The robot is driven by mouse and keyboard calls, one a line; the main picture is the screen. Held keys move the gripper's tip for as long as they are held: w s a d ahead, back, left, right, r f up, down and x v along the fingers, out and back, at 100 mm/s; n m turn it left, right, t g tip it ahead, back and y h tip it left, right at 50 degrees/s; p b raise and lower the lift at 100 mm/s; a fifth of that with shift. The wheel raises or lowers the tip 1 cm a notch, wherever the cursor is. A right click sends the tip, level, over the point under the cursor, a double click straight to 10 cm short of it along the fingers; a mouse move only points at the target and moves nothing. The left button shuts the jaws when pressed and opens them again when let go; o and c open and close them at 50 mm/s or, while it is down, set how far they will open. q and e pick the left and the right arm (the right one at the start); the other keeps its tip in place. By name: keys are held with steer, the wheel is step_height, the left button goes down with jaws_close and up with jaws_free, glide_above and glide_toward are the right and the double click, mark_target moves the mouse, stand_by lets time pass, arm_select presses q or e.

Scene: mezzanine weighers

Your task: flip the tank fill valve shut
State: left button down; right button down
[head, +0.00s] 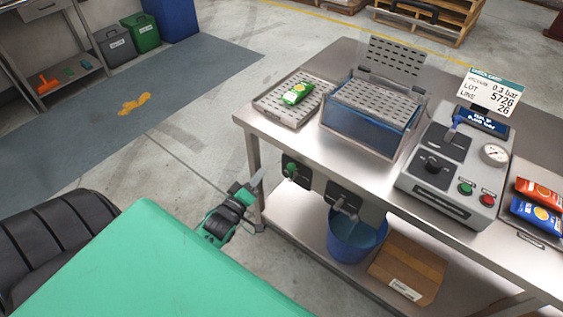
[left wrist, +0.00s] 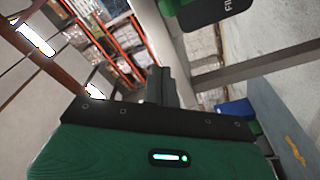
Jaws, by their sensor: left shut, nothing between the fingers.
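The tank fill valve has a green handle (head: 291,170) on a dark plate under the front edge of the bench, near its left end. In the left wrist view part of its dark plate (left wrist: 228,12) shows at the top, with cut-off white lettering, and a green part beside it. Whether the valve is open or shut I cannot tell. My left gripper (head: 255,181) is left of the valve and apart from it, beside the bench's front left leg. It is shut and empty; its dark fingers (left wrist: 163,86) also show in the left wrist view. My right gripper is not in view.
A second valve (head: 343,206) with a grey handle sits right of the fill valve, above a blue bucket (head: 350,248) on the lower shelf. A cardboard box (head: 412,262) lies beside the bucket. The tank (head: 368,128) stands on the bench.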

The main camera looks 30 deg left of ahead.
mark_target(282, 146)
arm_select(q)
steer(key=shift+w, duration=0.1)
steer(key=w, duration=0.3)
steer(key=w+p, duration=0.1)
steer(key=w, duration=0.2)
steer(key=w+r+p, duration=0.1)
steer(key=w, duration=0.2)
steer(key=shift+w+a, duration=0.2)
steer(key=shift+w, duration=0.05)
steer(key=shift+s+d+f+p, duration=0.25)
steer(key=shift+d+f+p, duration=0.1)
steer(key=shift+d+f, duration=0.7)
steer(key=shift+s+d, duration=0.1)
steer(key=shift+d, duration=0.3)
steer(key=shift+d+f, duration=0.1)
steer(key=shift+f, duration=0.15)
